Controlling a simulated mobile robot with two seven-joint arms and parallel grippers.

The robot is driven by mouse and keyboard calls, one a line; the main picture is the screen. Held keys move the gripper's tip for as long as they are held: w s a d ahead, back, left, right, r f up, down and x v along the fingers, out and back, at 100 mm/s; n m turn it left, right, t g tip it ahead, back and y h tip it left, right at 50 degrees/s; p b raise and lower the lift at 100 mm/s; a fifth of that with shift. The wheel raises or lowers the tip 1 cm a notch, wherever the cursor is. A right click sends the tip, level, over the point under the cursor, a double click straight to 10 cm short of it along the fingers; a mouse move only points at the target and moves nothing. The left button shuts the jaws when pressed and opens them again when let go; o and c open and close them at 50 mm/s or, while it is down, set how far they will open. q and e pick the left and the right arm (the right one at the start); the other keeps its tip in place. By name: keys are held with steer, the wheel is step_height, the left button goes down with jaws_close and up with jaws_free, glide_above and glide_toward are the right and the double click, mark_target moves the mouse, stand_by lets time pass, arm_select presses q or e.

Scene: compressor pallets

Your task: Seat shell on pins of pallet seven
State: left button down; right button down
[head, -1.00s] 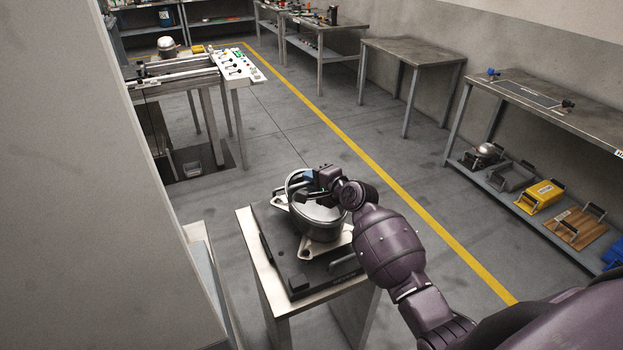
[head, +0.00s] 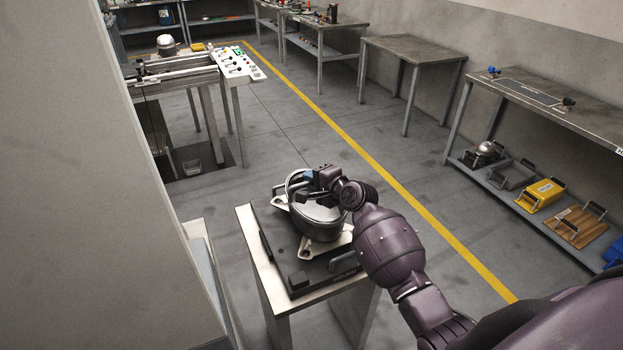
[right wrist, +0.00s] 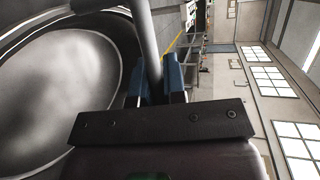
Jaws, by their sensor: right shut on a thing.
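The shell (head: 322,226) is a dark, round metal body with an open top, a bail-like handle and light foot plates with holes. It sits on or just above the black pallet (head: 284,262) on a small stand; I cannot tell whether its feet are on the pins, which are hidden. My right gripper (head: 309,176) is at the shell's upper edge, shut on its tubular handle. In the right wrist view the blue fingertips (right wrist: 160,78) close around the grey bar (right wrist: 146,40), with the shell's round inside (right wrist: 60,90) to the left. My left gripper is not in view.
The small stand (head: 243,224) has open floor behind and right of it. A large grey panel (head: 150,200) blocks the left side. A bench with a shelf of pallets, including a yellow one (head: 540,196), stands at right. A roller station with a control panel (head: 238,64) is at back left.

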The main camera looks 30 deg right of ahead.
steer(key=shift+w+f+b, duration=0.1)
steer(key=shift+f+b, duration=0.7)
steer(key=shift+f, duration=0.25)
stand_by(0.5)
steer(key=c, duration=1.1)
jaws_free()
steer(key=shift+s+f, duration=0.2)
steer(key=shift+f, duration=0.15)
steer(key=v, duration=1)
steer(key=shift+s+r+p, duration=0.3)
steer(key=shift+d, duration=0.15)
